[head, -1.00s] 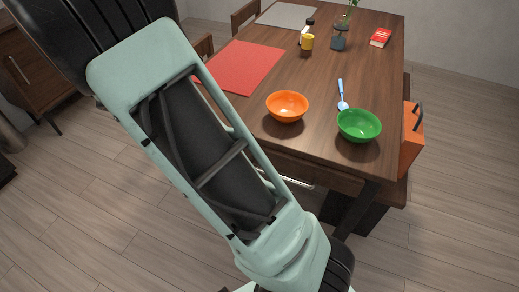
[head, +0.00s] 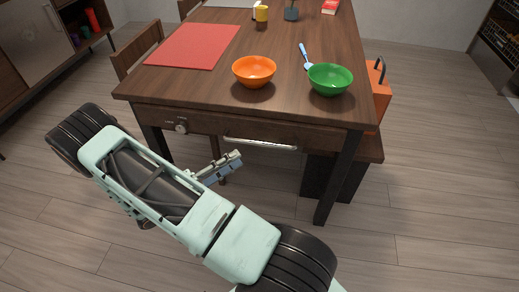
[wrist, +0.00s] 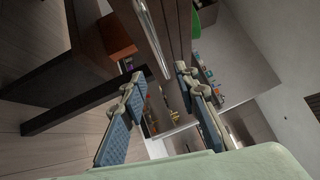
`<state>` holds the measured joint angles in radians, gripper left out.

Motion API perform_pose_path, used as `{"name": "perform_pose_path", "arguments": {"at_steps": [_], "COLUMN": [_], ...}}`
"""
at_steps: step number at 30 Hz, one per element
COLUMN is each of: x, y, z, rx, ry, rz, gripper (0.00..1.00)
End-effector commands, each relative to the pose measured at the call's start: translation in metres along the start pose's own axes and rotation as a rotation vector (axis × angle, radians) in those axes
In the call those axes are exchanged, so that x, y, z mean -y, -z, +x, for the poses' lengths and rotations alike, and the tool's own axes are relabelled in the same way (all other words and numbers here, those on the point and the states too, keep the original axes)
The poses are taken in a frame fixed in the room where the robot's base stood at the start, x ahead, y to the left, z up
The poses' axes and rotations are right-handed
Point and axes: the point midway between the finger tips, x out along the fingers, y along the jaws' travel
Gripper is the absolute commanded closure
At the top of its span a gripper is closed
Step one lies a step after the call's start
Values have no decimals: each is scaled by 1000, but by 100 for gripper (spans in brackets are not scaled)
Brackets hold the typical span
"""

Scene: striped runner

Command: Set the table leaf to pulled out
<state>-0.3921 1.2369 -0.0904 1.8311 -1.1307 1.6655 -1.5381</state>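The wooden table (head: 285,40) stands ahead. Its front panel (head: 208,122) sits below the tabletop edge and seems roughly flush with it; I cannot make out a separate leaf edge. The handle (wrist: 152,38) shows beyond the fingertips.
An orange bowl (head: 254,71), a green bowl (head: 330,79) and a blue spoon (head: 304,56) are near the table's front edge. A red mat (head: 193,46) lies left. A chair (head: 137,51) is at left; a bench (head: 371,148) with an orange bag (head: 380,98) is at right. Front floor is clear.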

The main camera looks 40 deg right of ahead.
Motion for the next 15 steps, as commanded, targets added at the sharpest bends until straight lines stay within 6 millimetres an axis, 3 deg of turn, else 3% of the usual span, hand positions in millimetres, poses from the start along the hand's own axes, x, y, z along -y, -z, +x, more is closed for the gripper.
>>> {"name": "perform_pose_path", "arguments": {"at_steps": [15], "x": [-1], "y": [1], "z": [85], "rx": [-5], "ry": [-1], "rz": [0], "gripper": [72]}}
